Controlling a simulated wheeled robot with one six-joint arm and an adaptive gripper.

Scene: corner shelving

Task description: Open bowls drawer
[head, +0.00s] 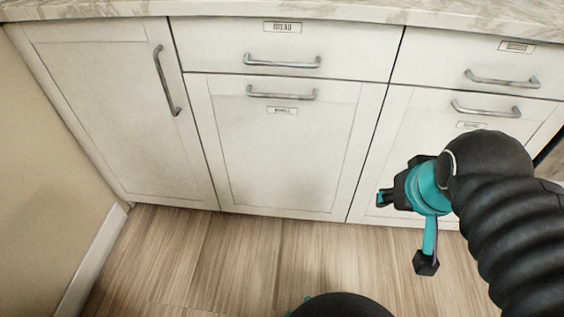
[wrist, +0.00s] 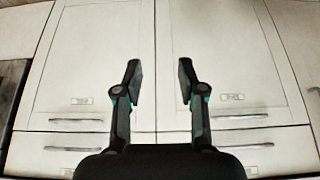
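The bowls drawer is most likely the tall lower middle front (head: 275,160) in the head view, white with a small label that seems to read BOWLS. Its curved metal handle (head: 282,95) runs along its top edge, above the label (head: 282,110). It looks shut, flush with its neighbours. My gripper (head: 384,198) is low and to the right of this handle, apart from it. In the wrist view my gripper (wrist: 160,75) has its two fingers spread with nothing between them. That view seems upside down; the front on the right (wrist: 225,60), with its handle (wrist: 240,117), appears to be this drawer.
Above it is a shallow drawer (head: 285,40) labelled apparently BREAD, with a similar handle close by. A cabinet door (head: 120,110) with an upright handle is left; more drawers (head: 500,78) are right. A wall (head: 45,160) bounds the left. The wooden floor (head: 230,250) in front is clear.

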